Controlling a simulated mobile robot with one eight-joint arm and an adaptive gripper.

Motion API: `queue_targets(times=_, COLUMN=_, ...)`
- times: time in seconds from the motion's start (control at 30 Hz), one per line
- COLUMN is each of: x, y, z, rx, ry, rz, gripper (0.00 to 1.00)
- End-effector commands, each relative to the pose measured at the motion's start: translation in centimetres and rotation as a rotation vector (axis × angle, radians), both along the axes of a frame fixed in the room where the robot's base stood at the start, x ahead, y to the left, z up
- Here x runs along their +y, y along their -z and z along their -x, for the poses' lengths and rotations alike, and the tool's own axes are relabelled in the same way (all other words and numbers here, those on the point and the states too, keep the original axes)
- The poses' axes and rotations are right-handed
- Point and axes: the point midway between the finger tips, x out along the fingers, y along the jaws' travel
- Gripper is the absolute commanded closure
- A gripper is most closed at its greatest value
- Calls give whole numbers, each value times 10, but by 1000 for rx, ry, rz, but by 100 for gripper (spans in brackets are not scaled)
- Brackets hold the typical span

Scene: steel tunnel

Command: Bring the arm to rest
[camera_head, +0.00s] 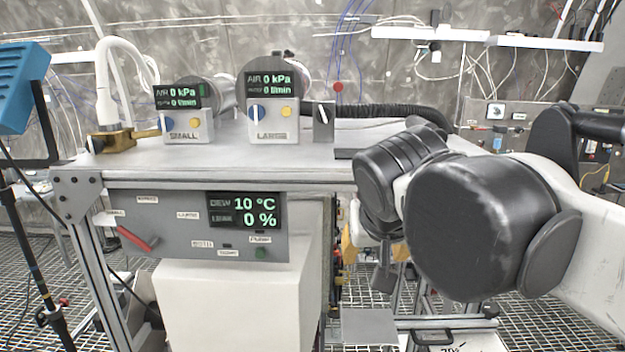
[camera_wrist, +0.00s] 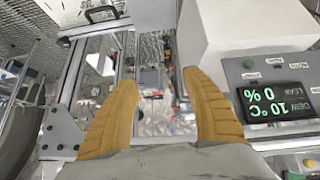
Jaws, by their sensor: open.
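My arm comes in from the right in the head view, folded in front of the bench's right part. My gripper (camera_wrist: 165,112) shows in the wrist view as two yellow-orange ribbed fingers, spread apart with nothing between them. In the head view the gripper is mostly hidden behind my black and white arm links; bits of yellow finger (camera_head: 349,245) show below them. It hangs beside the bench's right side, below the worktop, to the right of the white box under the control panel.
A steel bench (camera_head: 330,170) carries a small meter unit (camera_head: 187,128), a large meter unit (camera_head: 272,115) and a brass fitting (camera_head: 112,140). A control panel (camera_head: 170,232) with a red lever is on its front, above a white box (camera_head: 235,300). A blue lamp (camera_head: 22,85) stands left.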

Motion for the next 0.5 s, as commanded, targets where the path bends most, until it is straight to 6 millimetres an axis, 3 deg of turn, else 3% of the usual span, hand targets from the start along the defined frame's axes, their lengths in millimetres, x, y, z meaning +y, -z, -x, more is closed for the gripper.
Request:
queue_targets(times=0.03, x=-12, y=52, z=9, rx=9, ry=5, rz=-5, gripper=44)
queue_targets(times=0.3, x=-56, y=226, z=60, rx=45, ry=-3, rz=-34, gripper=44)
queue_targets(times=0.5, x=-77, y=349, z=98, rx=56, ry=-11, rz=-58, gripper=44)
